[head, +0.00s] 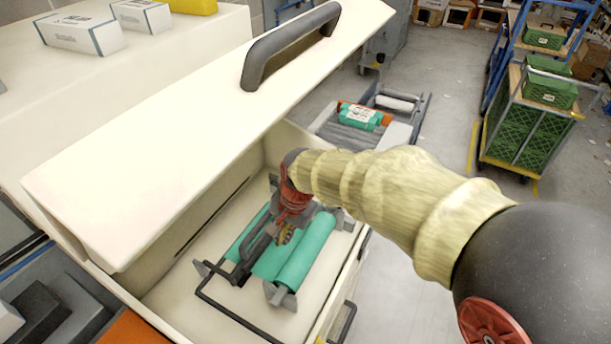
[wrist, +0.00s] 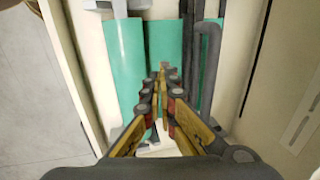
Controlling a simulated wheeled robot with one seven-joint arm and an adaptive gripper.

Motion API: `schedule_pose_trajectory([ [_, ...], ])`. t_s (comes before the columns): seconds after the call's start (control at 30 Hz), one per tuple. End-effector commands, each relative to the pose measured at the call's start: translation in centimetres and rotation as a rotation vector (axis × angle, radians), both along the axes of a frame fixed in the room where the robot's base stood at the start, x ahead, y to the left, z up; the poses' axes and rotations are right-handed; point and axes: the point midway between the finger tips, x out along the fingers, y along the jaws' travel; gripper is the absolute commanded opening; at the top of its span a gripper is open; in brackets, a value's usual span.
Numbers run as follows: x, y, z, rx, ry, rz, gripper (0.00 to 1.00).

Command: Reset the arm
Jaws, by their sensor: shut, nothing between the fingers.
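My gripper (head: 286,236) reaches down into an open cream compartment (head: 165,292), over teal rolls (head: 305,255) held in a grey frame. In the wrist view my gripper's yellow and dark fingers (wrist: 165,72) come together at the tips, with nothing between them. Teal rolls (wrist: 124,60) lie below and beyond the fingertips. I cannot tell whether the tips touch a roll. My arm, in a pale ribbed sleeve, comes in from the right in the head view and hides part of the compartment's right edge.
A cream lid (head: 200,130) with a dark handle (head: 290,45) stands raised close beside my arm. White boxes (head: 80,32) lie on the cream top behind it. A grey unit with a teal and orange roll (head: 362,116) stands beyond. A cart with green crates (head: 525,130) is at right; grey floor lies between.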

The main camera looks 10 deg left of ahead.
Motion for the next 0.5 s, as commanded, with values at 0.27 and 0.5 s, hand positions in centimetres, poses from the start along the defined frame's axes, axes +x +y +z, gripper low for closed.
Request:
schedule_pose_trajectory([
  [0.27,-0.1,-0.1,0.0,-0.006,-0.009,0.057,0.00],
  [0.5,-3.5,-3.4,-1.4,-0.081,-0.001,0.334,0.00],
])
